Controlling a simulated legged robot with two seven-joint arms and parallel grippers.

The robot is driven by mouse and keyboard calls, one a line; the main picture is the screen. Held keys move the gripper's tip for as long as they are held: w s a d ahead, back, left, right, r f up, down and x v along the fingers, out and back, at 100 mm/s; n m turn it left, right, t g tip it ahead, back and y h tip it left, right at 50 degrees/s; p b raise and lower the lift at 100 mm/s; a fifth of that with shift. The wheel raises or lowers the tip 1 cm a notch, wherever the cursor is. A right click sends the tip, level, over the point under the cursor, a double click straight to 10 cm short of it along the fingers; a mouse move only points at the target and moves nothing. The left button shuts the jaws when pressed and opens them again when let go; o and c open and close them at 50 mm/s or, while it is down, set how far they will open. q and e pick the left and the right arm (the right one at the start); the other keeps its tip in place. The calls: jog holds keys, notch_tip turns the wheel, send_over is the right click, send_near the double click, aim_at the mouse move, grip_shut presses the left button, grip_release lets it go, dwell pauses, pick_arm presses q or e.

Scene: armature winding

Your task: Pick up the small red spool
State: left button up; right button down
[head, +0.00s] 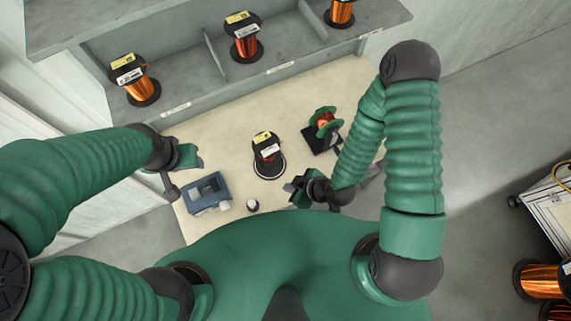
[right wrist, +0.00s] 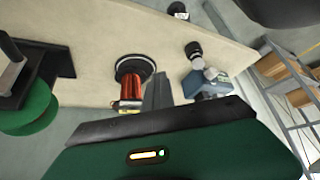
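A small spool with red-orange wire, dark ends and a yellow-and-white label (head: 266,152) stands upright near the middle of the pale table. It also shows in the right wrist view (right wrist: 131,88), just beyond my fingers and a little left of them. My right gripper (head: 297,188) is to the right of and nearer than this spool, apart from it. In the right wrist view its fingers (right wrist: 157,91) appear together and hold nothing. My left gripper (head: 193,158) is over the table's left side, away from the spool; its finger gap is not clear.
A green-flanged spool on a black stand (head: 325,122) is to the right. A blue-grey device (head: 206,193) and a small dark round item with a white top (head: 252,205) lie at front left.

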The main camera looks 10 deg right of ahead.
jog(key=shift+s+d, duration=0.25)
jog(key=shift+s, duration=0.15)
jog(key=c, duration=1.8)
grip_release()
jog(key=shift+a, duration=0.1)
jog(key=o, duration=1.4)
jog(key=shift+c, duration=0.2)
